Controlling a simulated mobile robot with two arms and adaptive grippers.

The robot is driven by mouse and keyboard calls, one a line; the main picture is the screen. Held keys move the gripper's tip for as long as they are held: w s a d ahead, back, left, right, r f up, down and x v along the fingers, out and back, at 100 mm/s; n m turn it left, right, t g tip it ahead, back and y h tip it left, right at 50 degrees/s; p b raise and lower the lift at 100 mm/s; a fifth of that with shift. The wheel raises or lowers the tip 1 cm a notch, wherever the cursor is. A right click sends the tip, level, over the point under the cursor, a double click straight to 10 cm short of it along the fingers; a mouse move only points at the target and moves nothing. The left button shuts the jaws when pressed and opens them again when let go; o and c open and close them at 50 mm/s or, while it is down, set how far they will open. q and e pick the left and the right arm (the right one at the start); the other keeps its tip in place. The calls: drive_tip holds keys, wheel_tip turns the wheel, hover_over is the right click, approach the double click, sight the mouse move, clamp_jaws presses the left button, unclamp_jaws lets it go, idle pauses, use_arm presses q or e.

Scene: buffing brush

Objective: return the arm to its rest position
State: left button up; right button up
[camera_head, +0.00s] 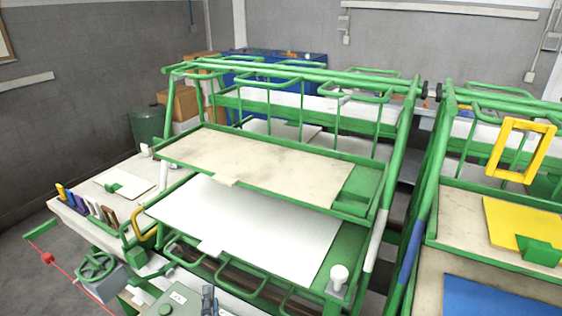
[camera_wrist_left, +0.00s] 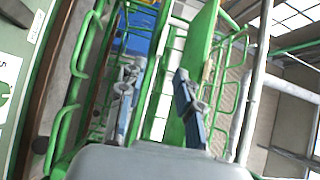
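My left gripper (camera_head: 209,299) is at the bottom edge of the head view, in front of the green rack's lower shelf. Only its grey-blue fingers show there; the rest of the arm is out of the picture. In the left wrist view the two fingers of the left gripper (camera_wrist_left: 158,90) stand well apart with nothing held between them. Green rails and panels show behind the fingers. My right gripper is in neither view.
A green rack (camera_head: 395,165) has a beige upper shelf board (camera_head: 260,160) and a white lower sheet (camera_head: 235,225). A white knob (camera_head: 338,276) stands on its front corner. A side table (camera_head: 125,175) holds several coloured items. A second rack (camera_head: 465,215) stands right.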

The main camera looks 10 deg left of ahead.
use_arm(q)
drive_tip(key=s+a+f+n+g, duration=0.5)
drive_tip(key=a+f+n+g, duration=0.2)
drive_tip(key=f+n, duration=0.15)
drive_tip(key=s+d+f+n+g+h, duration=0.2)
drive_tip(key=s+d+f+g+h, duration=0.1)
drive_tip(key=s, duration=0.3)
drive_tip(key=s+d+f+n+g+h, duration=0.2)
drive_tip(key=s+d+f+g+h, duration=0.15)
drive_tip(key=s, duration=0.25)
wheel_tip(320, 180, down, 25)
drive_tip(key=g, duration=0.1)
drive_tip(key=s+a+f, duration=0.1)
drive_tip(key=s+f, duration=0.7)
drive_tip(key=s+a+f+g, duration=0.1)
drive_tip(key=s+a+f, duration=0.1)
drive_tip(key=s+f, duration=0.6)
drive_tip(key=shift+s+a+f+m+y, duration=0.35)
drive_tip(key=shift+s+m, duration=0.1)
drive_tip(key=shift+s, duration=0.35)
drive_tip(key=shift+g, duration=0.25)
